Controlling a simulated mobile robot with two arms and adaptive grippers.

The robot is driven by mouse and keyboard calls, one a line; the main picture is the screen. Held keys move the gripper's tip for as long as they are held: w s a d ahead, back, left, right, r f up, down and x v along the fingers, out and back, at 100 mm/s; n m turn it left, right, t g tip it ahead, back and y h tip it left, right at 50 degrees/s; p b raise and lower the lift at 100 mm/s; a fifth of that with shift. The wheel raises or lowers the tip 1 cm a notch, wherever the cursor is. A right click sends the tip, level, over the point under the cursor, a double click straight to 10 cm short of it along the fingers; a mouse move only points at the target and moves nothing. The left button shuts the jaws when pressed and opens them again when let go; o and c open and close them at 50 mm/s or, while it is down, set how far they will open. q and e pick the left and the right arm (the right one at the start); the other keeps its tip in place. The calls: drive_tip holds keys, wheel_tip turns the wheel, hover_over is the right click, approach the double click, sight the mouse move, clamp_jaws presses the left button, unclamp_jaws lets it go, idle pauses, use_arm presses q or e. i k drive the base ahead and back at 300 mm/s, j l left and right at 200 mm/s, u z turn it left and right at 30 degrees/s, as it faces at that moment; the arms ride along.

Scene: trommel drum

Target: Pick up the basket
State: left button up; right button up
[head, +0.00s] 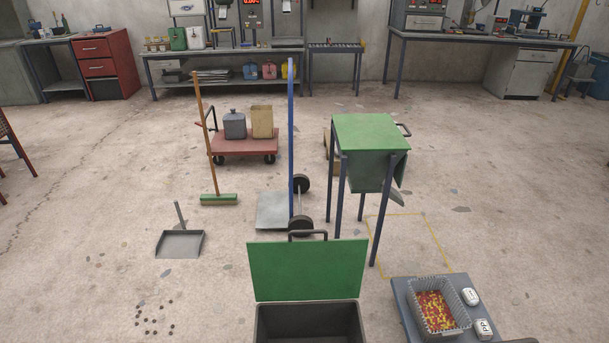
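The basket (449,332) is a light grey mesh basket, upright on a dark grey platform (400,292) at the lower right of the head view. It holds many small red, orange and yellow pieces. Two small white items lie on the platform to the basket's right, one farther back (470,297) and one nearer (484,326). Neither of my grippers shows in the head view, and nothing is seen touching the basket.
A dark bin (310,322) with its green lid (308,268) raised stands left of the platform. A green-topped machine (368,133) on blue legs stands behind. A hand truck (291,130), broom (207,140), dustpan (180,243) and red cart (243,144) are farther left. Scattered dark bits (157,322) lie on the floor.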

sight(439, 312)
drive_tip(key=z, duration=1.15)
drive_tip(key=k+l, duration=0.15)
drive_tip(key=l+u, duration=0.05)
drive_tip(key=l, duration=0.05)
